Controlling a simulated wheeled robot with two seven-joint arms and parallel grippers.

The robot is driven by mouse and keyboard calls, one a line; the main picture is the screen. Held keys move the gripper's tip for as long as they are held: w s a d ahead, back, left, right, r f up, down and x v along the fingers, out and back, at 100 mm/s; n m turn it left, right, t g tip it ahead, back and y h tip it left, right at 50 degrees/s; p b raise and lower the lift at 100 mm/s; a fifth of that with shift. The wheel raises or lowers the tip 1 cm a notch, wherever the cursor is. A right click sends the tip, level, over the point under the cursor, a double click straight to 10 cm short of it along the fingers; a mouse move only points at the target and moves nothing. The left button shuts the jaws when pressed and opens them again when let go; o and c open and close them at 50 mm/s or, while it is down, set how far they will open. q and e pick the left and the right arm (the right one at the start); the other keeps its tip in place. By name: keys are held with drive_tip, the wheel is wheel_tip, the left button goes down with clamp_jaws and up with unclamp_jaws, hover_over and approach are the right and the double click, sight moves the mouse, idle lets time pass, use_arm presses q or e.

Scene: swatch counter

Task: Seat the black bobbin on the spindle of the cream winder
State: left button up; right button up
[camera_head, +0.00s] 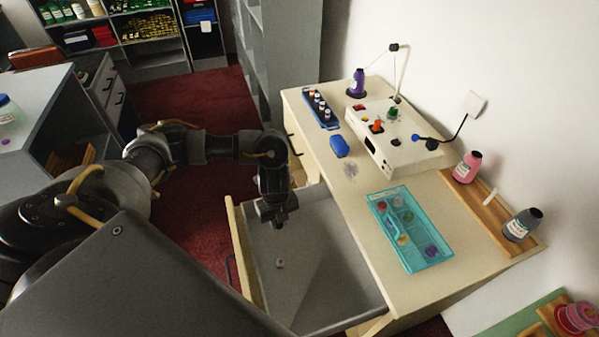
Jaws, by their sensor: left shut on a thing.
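The cream winder (383,150) stands on the counter against the wall. Its top carries an orange piece, a green piece and other small parts; I cannot tell which is the spindle. My left gripper (279,221) points down over the open drawer (325,263) of the counter. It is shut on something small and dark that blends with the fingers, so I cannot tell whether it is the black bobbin. No black bobbin can be made out elsewhere. My right gripper is not in view.
On the counter are a teal compartment box (443,258), a blue tray of small spools (322,109), a blue object (340,146) and a purple thread cone (357,83). Pink (467,167) and grey (522,225) cones stand on a wooden strip. The open drawer juts out left.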

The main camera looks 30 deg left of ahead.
use_arm(q)
drive_tip(key=w+d+r+m, duration=0.1)
drive_tip(key=d+m, duration=0.2)
drive_tip(key=w+d+r+m, duration=0.1)
drive_tip(key=d+r+m, duration=0.1)
drive_tip(key=d+m, duration=0.1)
drive_tip(key=w+d+r+m, duration=0.1)
drive_tip(key=d+r+m, duration=0.1)
drive_tip(key=d+m, duration=0.1)
drive_tip(key=shift+d, duration=0.3)
drive_tip(key=d+r+m, duration=0.5)
drive_tip(key=d+m, duration=0.2)
drive_tip(key=m, duration=0.2)
drive_tip(key=shift+m+b, duration=0.4)
drive_tip(key=s+d+r+m, duration=0.3)
drive_tip(key=d+r+m, duration=0.1)
drive_tip(key=m, duration=1)
drive_tip(key=s+d+r+m+b, duration=0.1)
drive_tip(key=s+d+r+m, duration=0.2)
drive_tip(key=m, duration=1.1)
wheel_tip(320, 180, up, 4)
drive_tip(key=shift+d+f+m, duration=0.1)
drive_tip(key=shift+d+m, duration=0.3)
drive_tip(key=shift+d, duration=0.2)
